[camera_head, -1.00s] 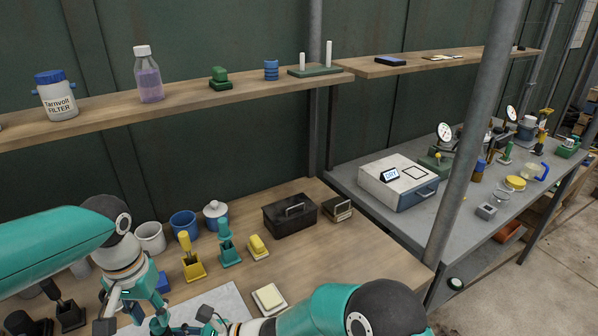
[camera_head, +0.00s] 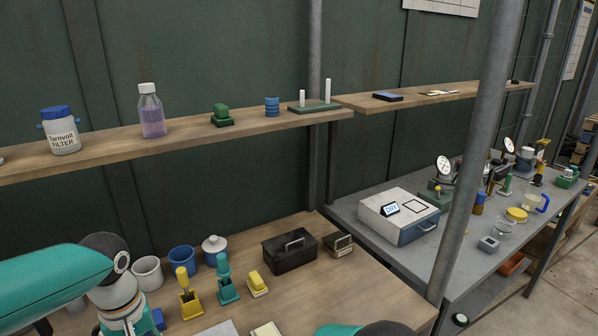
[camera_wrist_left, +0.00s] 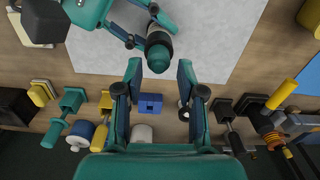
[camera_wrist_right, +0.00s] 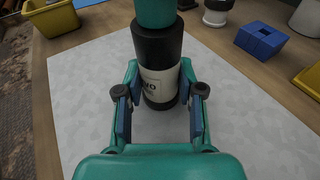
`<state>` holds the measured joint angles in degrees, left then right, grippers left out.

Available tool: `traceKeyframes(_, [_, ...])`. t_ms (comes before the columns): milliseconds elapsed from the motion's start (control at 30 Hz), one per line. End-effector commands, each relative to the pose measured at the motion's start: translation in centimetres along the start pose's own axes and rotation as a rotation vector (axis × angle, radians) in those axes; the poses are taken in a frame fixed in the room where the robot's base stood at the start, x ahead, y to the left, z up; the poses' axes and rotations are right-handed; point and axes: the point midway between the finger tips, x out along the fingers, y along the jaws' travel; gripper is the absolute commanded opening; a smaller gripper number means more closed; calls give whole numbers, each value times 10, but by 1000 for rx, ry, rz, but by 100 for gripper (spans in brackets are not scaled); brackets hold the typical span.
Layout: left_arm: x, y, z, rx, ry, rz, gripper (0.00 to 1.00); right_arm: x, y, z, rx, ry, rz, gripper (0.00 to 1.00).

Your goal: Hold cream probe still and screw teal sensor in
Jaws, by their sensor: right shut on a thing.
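The cream probe (camera_wrist_right: 158,84), with a black collar and black foot, stands upright at the grey mat in the right wrist view. My right gripper (camera_wrist_right: 160,92) is shut on its lower part. The teal sensor (camera_wrist_right: 156,12) is at the probe's top, cut off by the frame edge. In the left wrist view the teal sensor (camera_wrist_left: 159,53) lies just at and between the fingertips of my left gripper (camera_wrist_left: 160,70). Those fingers are apart, with small gaps seeming to show beside the sensor. How deep its thread sits is hidden.
A blue block (camera_wrist_right: 262,39) with a hole stands by the mat (camera_wrist_right: 235,125). A yellow bin (camera_wrist_right: 50,17) is at the upper left there. Mugs, a yellow tool holder (camera_head: 191,304), a teal one (camera_head: 228,289) and a black box (camera_head: 290,251) stand on the bench.

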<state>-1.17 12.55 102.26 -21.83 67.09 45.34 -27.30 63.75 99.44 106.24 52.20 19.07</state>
Motion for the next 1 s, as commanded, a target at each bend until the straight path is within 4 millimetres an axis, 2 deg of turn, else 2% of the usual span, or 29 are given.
traceKeyframes(600, [27, 0, 0, 2, -1, -2, 39, 0, 0, 0, 0, 0, 0, 0])
traceKeyframes(933, [30, 0, 0, 2, -1, -1, 39, 0, 0, 0, 0, 0, 0, 0])
traceKeyframes(1000, [30, 0, 0, 2, -1, -1, 27, 0, 0, 0, 0, 0, 0, 0])
